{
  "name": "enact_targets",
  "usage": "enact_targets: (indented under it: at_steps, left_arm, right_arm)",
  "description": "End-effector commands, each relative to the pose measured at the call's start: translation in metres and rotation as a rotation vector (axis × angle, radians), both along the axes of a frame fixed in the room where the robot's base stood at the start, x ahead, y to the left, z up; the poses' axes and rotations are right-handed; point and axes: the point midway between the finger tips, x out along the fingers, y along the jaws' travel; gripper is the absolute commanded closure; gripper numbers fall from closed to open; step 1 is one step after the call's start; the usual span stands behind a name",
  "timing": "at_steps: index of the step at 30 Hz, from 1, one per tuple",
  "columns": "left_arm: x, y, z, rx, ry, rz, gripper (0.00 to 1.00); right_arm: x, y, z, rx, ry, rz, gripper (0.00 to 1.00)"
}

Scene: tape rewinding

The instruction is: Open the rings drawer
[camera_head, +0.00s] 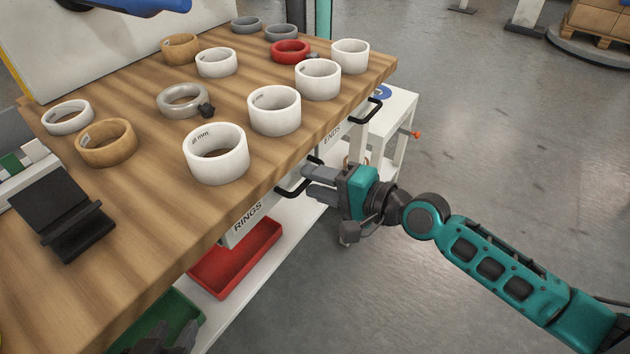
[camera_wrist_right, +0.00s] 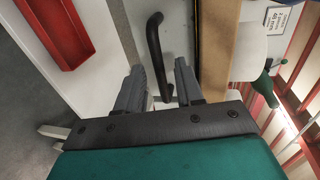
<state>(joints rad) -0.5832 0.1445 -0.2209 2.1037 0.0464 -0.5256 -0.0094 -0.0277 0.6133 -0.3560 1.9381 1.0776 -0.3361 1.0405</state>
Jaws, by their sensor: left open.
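The rings drawer (camera_head: 238,228), labelled RINGS, sits under the front edge of the wooden worktop and looks shut. Its black handle (camera_head: 290,192) is at the drawer's right part in the head view. My right gripper (camera_head: 306,181) is at this handle, with its fingers apart. In the right wrist view the black handle (camera_wrist_right: 154,50) lies between the two fingers of my right gripper (camera_wrist_right: 159,66), with a gap visible on both sides. My left gripper (camera_head: 168,338) shows only partly at the bottom edge of the head view, open, well away from the handle.
The worktop (camera_head: 130,215) carries several white, tan, grey and red rings and a black stand (camera_head: 62,212). A drawer labelled ENDS (camera_head: 332,134) is farther along. A red bin (camera_head: 238,262) and a green bin (camera_head: 165,318) are on the shelf below. Open floor lies right.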

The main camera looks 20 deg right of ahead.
Motion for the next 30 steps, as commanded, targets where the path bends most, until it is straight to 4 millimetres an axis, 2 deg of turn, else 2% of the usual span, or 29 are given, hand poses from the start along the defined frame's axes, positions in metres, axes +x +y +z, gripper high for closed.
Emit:
enact_targets:
  at_steps: [12, 23, 30]
  left_arm:
    - [-0.0006, -0.0021, 0.0006, -0.002, 0.002, -0.004, 0.57]
    - [-0.0002, -0.0024, 0.0015, -0.004, -0.001, -0.005, 0.57]
    - [0.0001, -0.0023, 0.0018, -0.003, -0.004, -0.005, 0.57]
  right_arm:
    - [0.0058, 0.0051, -0.0017, -0.001, 0.0, 0.001, 0.64]
    - [0.0057, 0.0048, -0.0016, -0.001, 0.0, 0.001, 0.99]
    - [0.0056, 0.0047, -0.0017, -0.001, 0.0, 0.001, 1.0]
